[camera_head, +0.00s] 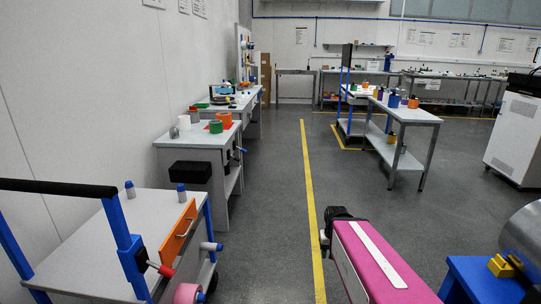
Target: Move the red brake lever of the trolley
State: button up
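The trolley (85,250) stands at the lower left, with a pale top, blue posts and a black push bar (60,188). The red brake lever (165,271) sticks out to the right from a dark mount on the trolley's near right blue post. Its tip is red and its short shaft is light. A magenta body with a white strip, seemingly my arm, reaches in from the bottom. Dark parts show at its far end, well right of the lever, with nothing touching the lever. I cannot make out gripper fingers there.
An orange drawer front (178,235) and a pink roll (187,293) are near the lever. Workbenches (195,137) line the left wall. A blue stand (480,280) with a yellow block is at lower right. Grey floor (265,230) is clear around the yellow line.

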aim_at(164, 270)
jog(key=i+u, duration=0.25)
jog(key=i, duration=0.3)
jog(key=i+u, duration=0.2)
jog(key=i, duration=0.35)
jog(key=i+l+u, duration=0.25)
jog(key=i, duration=0.3)
jog(key=i+u, duration=0.25)
jog(key=u, duration=0.5)
jog(key=k+l+u, duration=0.1)
jog(key=u, duration=0.4)
jog(key=k+u, duration=0.1)
jog(key=u, duration=0.4)
jog(key=k+u, duration=0.1)
jog(key=u, duration=0.9)
jog(key=k+j+u, duration=0.1)
jog(key=u, duration=0.4)
jog(key=k+j, duration=0.15)
jog(key=i+l, duration=0.1)
